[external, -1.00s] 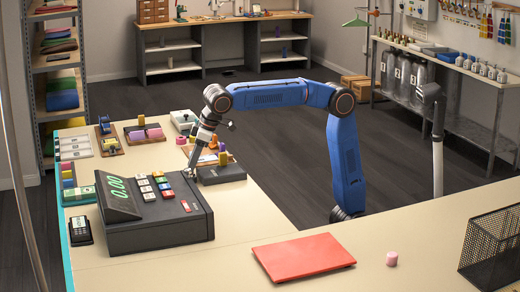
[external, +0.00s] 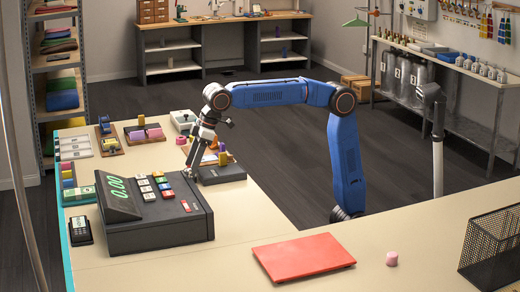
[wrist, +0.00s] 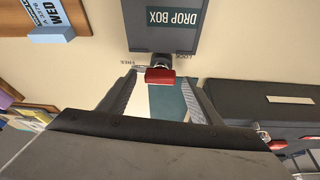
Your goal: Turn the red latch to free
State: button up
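The red latch (wrist: 160,76) sits on a dark pivot at the edge of the grey drop box (wrist: 140,40) in the wrist view. The word FREE is printed to its left and LOCK to its right. The red handle lies across the picture below the pivot; I cannot tell exactly which label it points to. My gripper (wrist: 159,84) is open, with one finger on each side of the latch and a visible gap to each. In the external view my gripper (external: 190,170) points down behind the cash register; the latch is hidden or too small there.
The dark cash register (external: 160,220) stands close in front of my gripper. A dark box (external: 222,172) is just right of it. In the wrist view, a blue block marked WED (wrist: 52,34) lies at upper left. A red folder (external: 303,257) lies on the counter.

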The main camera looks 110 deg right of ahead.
jog(key=shift+r, duration=0.1)
jog(key=d+v, duration=0.1)
jog(key=v, duration=1.6)
jog(key=shift+a, duration=0.45)
jog(key=shift+s+r, duration=0.1)
jog(key=shift+n+y, duration=0.3)
jog(key=shift+n, duration=0.4)
jog(key=x, duration=1.1)
jog(key=d+x, duration=0.1)
jog(key=x, duration=0.5)
